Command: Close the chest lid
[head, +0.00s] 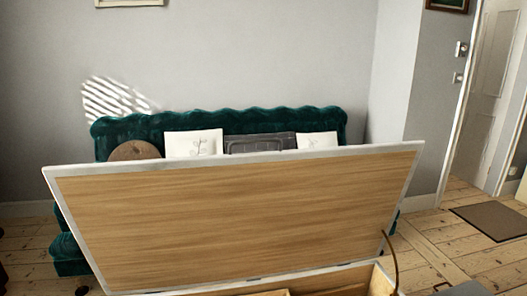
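The chest lid (240,220) stands open in front of me, raised and leaning back, its wood-grained inner face towards me and a pale rim around it. The chest (384,281) shows below it at the bottom edge, with part of its wooden inside and right wall; the rest of the chest is cut off by the frame. A thin dark curved piece (391,262) stands at the lid's lower right corner. Neither of my grippers can be made out in the head view.
A dark green sofa (245,118) with cushions stands behind the lid against a grey wall. Bare floorboards (430,235) lie open to the right, with a brown mat (492,221) near a white door (490,100). A grey shape at the bottom right edge is unclear.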

